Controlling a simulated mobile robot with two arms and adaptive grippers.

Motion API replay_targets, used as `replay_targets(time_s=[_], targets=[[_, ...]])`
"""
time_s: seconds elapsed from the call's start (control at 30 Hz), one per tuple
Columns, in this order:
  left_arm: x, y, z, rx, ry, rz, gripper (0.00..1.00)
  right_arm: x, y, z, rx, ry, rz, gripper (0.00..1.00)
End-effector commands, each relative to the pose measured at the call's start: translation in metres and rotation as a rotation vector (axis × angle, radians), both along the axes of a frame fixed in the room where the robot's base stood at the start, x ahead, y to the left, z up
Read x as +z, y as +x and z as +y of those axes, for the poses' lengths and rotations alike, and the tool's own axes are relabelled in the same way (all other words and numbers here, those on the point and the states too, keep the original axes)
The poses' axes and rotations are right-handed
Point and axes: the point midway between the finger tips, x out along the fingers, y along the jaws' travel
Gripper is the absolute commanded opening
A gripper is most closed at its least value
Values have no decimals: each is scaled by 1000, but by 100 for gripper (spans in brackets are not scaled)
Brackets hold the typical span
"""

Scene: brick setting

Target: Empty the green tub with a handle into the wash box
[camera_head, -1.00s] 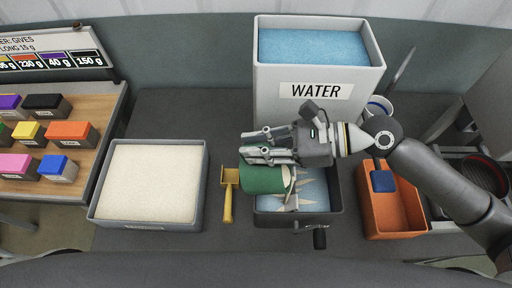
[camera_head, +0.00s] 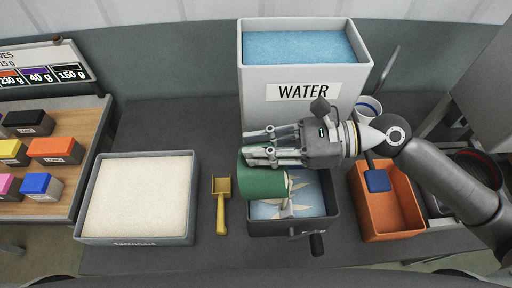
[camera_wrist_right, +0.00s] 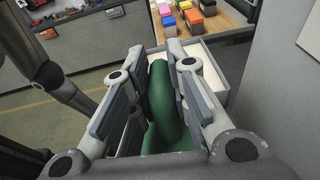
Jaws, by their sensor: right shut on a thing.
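The green tub (camera_head: 262,183) is in my right gripper (camera_head: 258,147), which is shut on it. The tub lies tilted on its side, its pale open end facing right, over the left part of a dark grey box (camera_head: 331,226). This box has a pale blue inside with a star-like pattern and a black knob at its front; no label on it is readable, so I cannot tell if it is the wash box. In the right wrist view the green tub (camera_wrist_right: 161,100) shows between the fingers (camera_wrist_right: 148,85). The tub's handle and contents are not clearly visible. My left gripper is out of view.
A white WATER container (camera_head: 252,102) stands behind. A grey bin of pale grains (camera_head: 190,220) and a yellow scoop (camera_head: 221,205) lie left. An orange bin (camera_head: 380,238) with a blue piece (camera_head: 377,181) stands right. Coloured blocks (camera_head: 56,149) sit on a wooden board.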

Motion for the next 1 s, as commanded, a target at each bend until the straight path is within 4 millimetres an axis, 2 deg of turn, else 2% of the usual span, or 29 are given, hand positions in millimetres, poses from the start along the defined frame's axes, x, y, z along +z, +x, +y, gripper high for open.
replay_targets(time_s=[1.0], targets=[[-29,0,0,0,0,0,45,10,-1,-21,0,113,-6,0]])
